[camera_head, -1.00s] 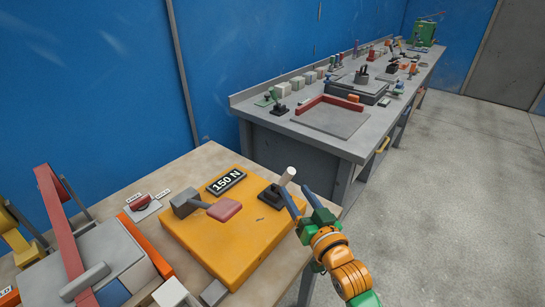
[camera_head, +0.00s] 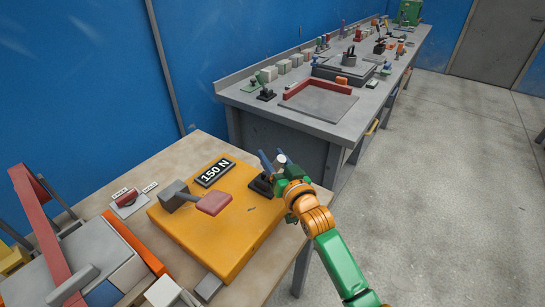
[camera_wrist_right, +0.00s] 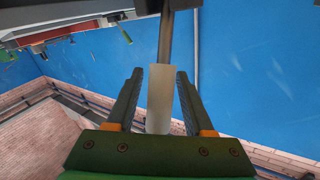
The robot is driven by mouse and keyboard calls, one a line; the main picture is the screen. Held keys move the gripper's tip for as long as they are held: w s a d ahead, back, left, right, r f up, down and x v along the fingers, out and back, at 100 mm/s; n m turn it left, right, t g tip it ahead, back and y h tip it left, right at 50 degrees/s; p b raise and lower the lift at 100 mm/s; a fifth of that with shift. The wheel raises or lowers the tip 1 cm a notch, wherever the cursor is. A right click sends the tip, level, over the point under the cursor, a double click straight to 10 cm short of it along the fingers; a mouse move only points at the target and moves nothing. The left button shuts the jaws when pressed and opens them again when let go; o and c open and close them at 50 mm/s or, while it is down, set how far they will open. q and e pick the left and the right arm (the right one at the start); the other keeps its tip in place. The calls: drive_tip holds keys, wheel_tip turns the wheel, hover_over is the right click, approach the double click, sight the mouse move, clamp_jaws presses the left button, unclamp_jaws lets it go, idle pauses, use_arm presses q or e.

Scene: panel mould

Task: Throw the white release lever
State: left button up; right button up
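The white release lever (camera_head: 282,161) stands on a black base (camera_head: 262,184) at the far right part of the orange block (camera_head: 226,232). My right gripper (camera_head: 274,158) is at the lever, its arm reaching in from the lower right. In the right wrist view the pale lever handle (camera_wrist_right: 159,100) lies between the two fingers (camera_wrist_right: 159,74). A narrow gap shows on each side of the handle, so the gripper looks open around it. In the head view the fingers and hand hide part of the lever. My left gripper is not in view.
A pink-padded grey lever (camera_head: 214,204) and a "150 N" plate (camera_head: 215,173) sit on the orange block. A red-barred mould (camera_head: 55,235) stands to the left. A grey bench (camera_head: 300,125) with several fixtures runs behind; open floor lies to the right.

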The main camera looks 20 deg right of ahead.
clamp_jaws()
idle(1.2)
